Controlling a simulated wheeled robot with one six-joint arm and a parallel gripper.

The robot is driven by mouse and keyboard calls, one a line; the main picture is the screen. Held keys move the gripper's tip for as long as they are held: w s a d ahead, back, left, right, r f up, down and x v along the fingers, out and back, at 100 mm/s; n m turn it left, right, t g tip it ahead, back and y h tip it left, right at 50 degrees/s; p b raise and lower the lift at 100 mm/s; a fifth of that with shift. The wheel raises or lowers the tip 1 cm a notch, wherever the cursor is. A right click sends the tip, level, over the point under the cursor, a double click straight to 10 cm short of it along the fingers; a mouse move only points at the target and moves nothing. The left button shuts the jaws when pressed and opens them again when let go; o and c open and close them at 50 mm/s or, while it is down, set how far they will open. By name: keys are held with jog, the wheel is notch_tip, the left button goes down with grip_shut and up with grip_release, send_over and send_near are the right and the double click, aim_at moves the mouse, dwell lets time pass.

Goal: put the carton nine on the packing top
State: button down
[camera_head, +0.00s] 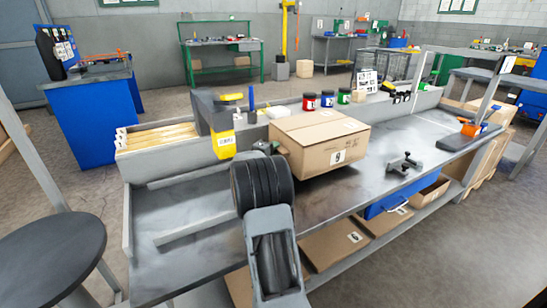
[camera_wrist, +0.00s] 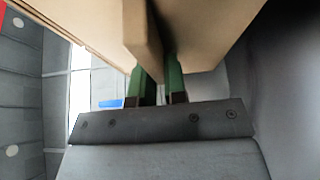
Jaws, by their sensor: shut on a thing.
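The brown cardboard carton nine (camera_head: 312,150) has a white label on its front that looks like a 9. It is at the middle of the grey packing top (camera_head: 345,186); I cannot tell if its base touches the surface. My gripper (camera_head: 278,148) is at the carton's left end, mostly hidden by my wrist. In the wrist view, the green fingers of my gripper (camera_wrist: 159,82) are shut on a thin tab (camera_wrist: 143,35) of the carton. The carton's underside or sides fill the upper part of that view.
A yellow-and-black tape dispenser (camera_head: 222,140) stands left of the carton. Several small jars (camera_head: 327,98) stand on the rear ledge. A dark metal clamp-like tool (camera_head: 404,163) lies to the carton's right. More cartons (camera_head: 340,249) sit on the shelf below. A round stool (camera_head: 45,255) is at lower left.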

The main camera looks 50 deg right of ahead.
jog(key=shift+f+b, duration=0.45)
jog(key=shift+f, duration=1.15)
jog(key=c, duration=1.2)
grip_release()
jog(key=shift+o, duration=0.2)
jog(key=shift+a, duration=0.3)
jog(key=a, duration=0.3)
jog(key=s+a+p, duration=0.1)
jog(key=a, duration=0.3)
jog(key=s+a+p, duration=0.1)
jog(key=a, duration=0.3)
jog(key=shift+a, duration=0.15)
